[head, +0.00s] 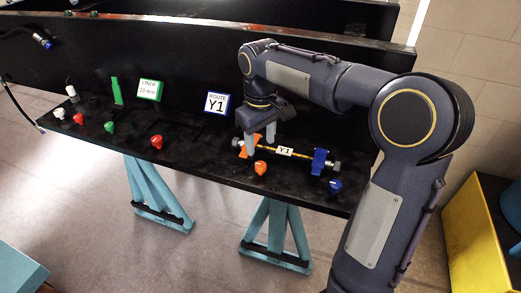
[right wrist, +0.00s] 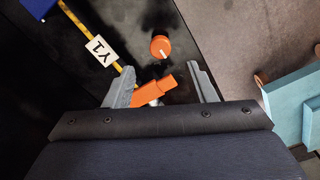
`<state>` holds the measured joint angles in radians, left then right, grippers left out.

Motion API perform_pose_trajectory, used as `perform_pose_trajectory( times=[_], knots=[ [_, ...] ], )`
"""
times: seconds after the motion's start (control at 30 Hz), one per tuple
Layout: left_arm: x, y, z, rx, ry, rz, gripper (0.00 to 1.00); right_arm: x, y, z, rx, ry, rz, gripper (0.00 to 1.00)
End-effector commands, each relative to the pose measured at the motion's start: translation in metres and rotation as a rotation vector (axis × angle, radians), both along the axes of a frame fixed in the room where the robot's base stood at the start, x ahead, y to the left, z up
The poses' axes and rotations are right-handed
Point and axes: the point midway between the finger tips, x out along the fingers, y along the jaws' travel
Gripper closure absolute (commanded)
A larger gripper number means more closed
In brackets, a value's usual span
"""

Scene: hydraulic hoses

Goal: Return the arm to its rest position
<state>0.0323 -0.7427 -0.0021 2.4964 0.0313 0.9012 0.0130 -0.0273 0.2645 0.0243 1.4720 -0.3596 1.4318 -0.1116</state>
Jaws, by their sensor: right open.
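My right gripper (head: 260,145) is open over the left end of the Y1 hose at the black bench. In the right wrist view its fingers (right wrist: 160,72) stand apart on either side of an orange handle (right wrist: 152,91), with a gap on the right side. I cannot tell whether the left finger touches it. The yellow hose (head: 300,154) carries a white Y1 tag (head: 284,151) and runs between the orange handle (head: 252,143) and a blue handle (head: 320,160) at the right. My left gripper is not in view.
An orange knob (head: 260,168) and a blue knob (head: 335,186) sit at the bench's front edge. Red and green knobs, a green post (head: 116,90) and a ROUTE Y1 sign (head: 217,103) stand further left. A black wall (head: 180,60) rises behind. A yellow box (head: 480,240) is at the right.

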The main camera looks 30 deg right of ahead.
Motion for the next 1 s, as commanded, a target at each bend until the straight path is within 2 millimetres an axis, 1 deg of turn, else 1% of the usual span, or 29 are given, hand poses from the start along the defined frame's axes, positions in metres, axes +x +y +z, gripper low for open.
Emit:
perform_pose_trajectory(
  times=[0.1,0.57,0.67,0.77,0.87,0.9,0.97,1.0],
  knots=[
    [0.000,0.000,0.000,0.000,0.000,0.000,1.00,0.000,0.000,0.004,0.000,0.000,0.001,0.49],
    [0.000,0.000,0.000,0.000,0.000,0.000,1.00,-0.001,0.000,0.004,0.000,0.000,0.000,0.49],
    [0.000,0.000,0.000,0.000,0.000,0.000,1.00,-0.009,0.000,0.007,0.013,-0.016,-0.009,0.49],
    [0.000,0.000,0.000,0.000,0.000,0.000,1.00,-0.035,0.002,0.012,0.052,-0.061,-0.035,0.49],
    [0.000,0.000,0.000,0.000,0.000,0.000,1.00,-0.075,0.009,0.013,0.119,-0.132,-0.083,0.49],
    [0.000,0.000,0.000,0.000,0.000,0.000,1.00,-0.094,0.013,0.012,0.150,-0.166,-0.107,0.49],
    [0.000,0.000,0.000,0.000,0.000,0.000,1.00,-0.120,0.021,0.007,0.198,-0.214,-0.147,0.49],
    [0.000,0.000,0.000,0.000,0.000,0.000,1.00,-0.137,0.027,0.002,0.229,-0.247,-0.173,0.49]
  ],
)
